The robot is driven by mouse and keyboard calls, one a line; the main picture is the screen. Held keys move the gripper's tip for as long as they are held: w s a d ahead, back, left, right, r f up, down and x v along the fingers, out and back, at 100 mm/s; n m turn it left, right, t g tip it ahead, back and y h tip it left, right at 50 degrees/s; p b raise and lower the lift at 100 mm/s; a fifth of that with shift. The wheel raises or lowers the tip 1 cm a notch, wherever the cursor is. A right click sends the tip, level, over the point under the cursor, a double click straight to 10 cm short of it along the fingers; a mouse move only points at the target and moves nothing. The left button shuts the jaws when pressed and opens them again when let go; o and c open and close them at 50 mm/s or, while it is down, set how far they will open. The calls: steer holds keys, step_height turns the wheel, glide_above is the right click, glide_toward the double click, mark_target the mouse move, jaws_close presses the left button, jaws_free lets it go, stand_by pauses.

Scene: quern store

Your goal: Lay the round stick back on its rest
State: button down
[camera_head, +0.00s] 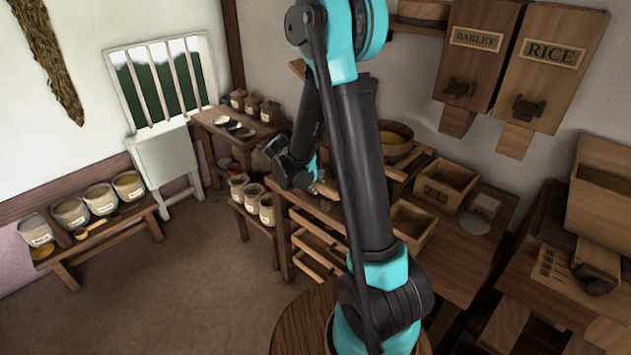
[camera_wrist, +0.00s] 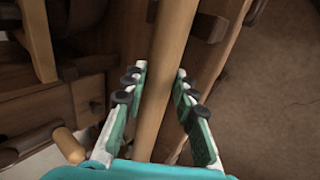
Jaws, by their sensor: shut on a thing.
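In the wrist view the round stick (camera_wrist: 172,35), a plain light-brown wooden rod, runs lengthwise between the two fingers of my gripper (camera_wrist: 160,77). The green and white fingers with dark pads are shut on it, one on each side. The stick extends past the fingertips toward the top edge and back toward the palm. In the head view my gripper (camera_head: 312,181) is small and partly behind my arm, beside the wooden bench at the middle. The stick cannot be made out clearly there. I cannot tell which part is its rest.
A wooden box (camera_head: 445,184) and a round sieve-like tub (camera_head: 395,142) stand on the bench. A side table (camera_head: 208,120) with jars is left of it. In the wrist view a short wooden peg (camera_wrist: 69,145) is at lower left. Floor (camera_head: 175,270) is clear at left.

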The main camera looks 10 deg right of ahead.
steer(key=c, duration=1.1)
jaws_free()
steer(key=v, duration=1.2)
steer(key=s+d+f+m+y, duration=0.2)
steer(key=s, duration=0.5)
steer(key=s+d+f+m+y, duration=0.2)
steer(key=s, duration=0.4)
steer(key=s+d+f+m+y, duration=0.1)
steer(key=s+d+m, duration=0.2)
steer(key=s, duration=0.4)
steer(key=shift+s+f+y, duration=0.35)
steer(key=shift+f+y, duration=0.05)
